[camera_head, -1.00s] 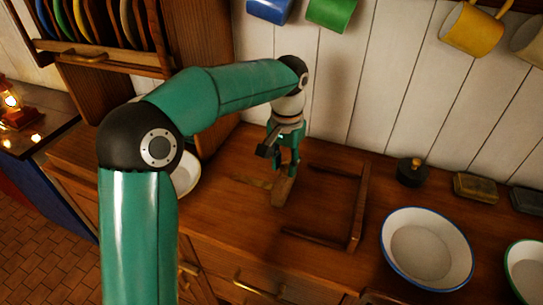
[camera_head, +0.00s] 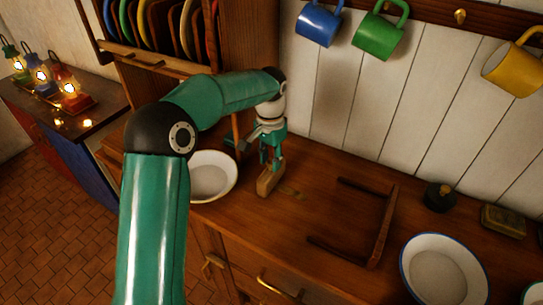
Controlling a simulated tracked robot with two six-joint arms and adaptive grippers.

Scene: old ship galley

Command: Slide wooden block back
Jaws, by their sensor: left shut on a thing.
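The wooden block (camera_head: 267,182) is a small brown piece on the wooden counter (camera_head: 330,220), right of a white bowl (camera_head: 212,176). My left gripper (camera_head: 271,162) points down from above and is shut on the block's upper part, so its fingers hide some of it. The block's lower part shows and is at or very near the counter; I cannot tell if it touches. A pale mark (camera_head: 291,192) lies on the counter just right of the block. My right gripper is not in view.
A dark three-sided wooden frame (camera_head: 383,228), open to the left, lies right of the block. A dark round pot (camera_head: 439,196) and a blue-rimmed bowl (camera_head: 445,268) stand farther right. A plate rack (camera_head: 160,65) rises at the back left. Mugs hang above.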

